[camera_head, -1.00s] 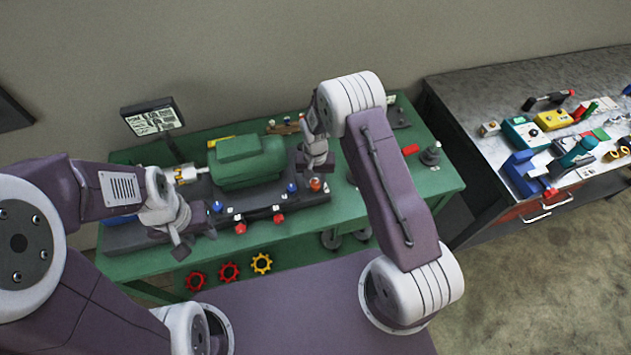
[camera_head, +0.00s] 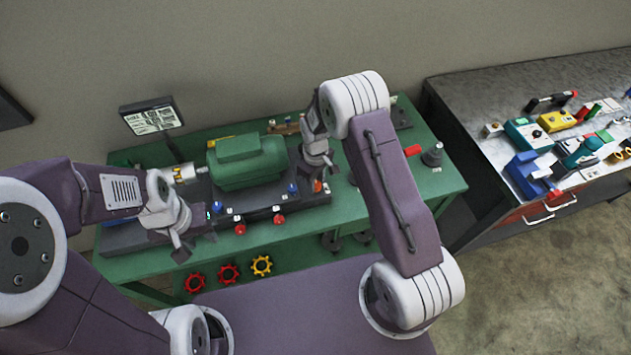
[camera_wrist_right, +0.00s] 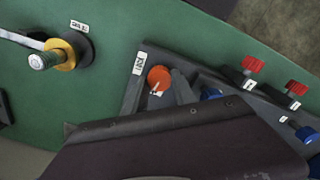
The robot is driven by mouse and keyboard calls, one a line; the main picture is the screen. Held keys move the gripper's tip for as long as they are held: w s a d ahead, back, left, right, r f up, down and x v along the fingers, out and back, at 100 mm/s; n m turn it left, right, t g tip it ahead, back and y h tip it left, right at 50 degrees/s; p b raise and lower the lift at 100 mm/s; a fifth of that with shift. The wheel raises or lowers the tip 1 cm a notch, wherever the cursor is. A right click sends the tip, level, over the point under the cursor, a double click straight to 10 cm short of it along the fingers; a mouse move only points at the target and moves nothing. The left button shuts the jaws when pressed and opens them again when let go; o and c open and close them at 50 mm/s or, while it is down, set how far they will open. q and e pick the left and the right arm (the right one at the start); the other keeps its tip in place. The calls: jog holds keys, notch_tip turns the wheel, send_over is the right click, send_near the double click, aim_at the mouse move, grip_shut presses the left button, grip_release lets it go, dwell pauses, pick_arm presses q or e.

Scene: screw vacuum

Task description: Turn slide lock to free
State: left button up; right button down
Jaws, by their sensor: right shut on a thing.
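An orange round knob (camera_wrist_right: 158,78) with a white pointer mark sits at the end of a dark base; a small label plate lies beside it, too small to read. I take this knob to be the slide lock. In the head view it shows as a bit of orange (camera_head: 318,186) under my right gripper (camera_head: 318,172). In the wrist view the fingers of my right gripper (camera_wrist_right: 157,92) are on both sides of the knob and shut on it. My left gripper (camera_head: 193,240) hangs at the front left of the base, its fingers apart, with nothing seen between them.
A green motor (camera_head: 246,162) stands on the dark base (camera_head: 262,205) on the green bench (camera_head: 420,190). Red knobs (camera_head: 279,219) and blue knobs line the base. A yellow-collared post with a lever (camera_wrist_right: 62,52) stands beside it. A grey side bench (camera_head: 465,95) holds tools.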

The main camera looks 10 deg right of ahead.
aim_at(316, 184)
jog(key=shift+w+r+n, duration=0.15)
jog(key=shift+n, duration=0.85)
jog(key=c, duration=1.3)
grip_release()
jog(key=shift+o, duration=1.3)
notch_tip(316, 184, up, 9)
jog(key=b, duration=0.1)
jog(key=shift+b, duration=0.3)
jog(key=shift+s, duration=0.2)
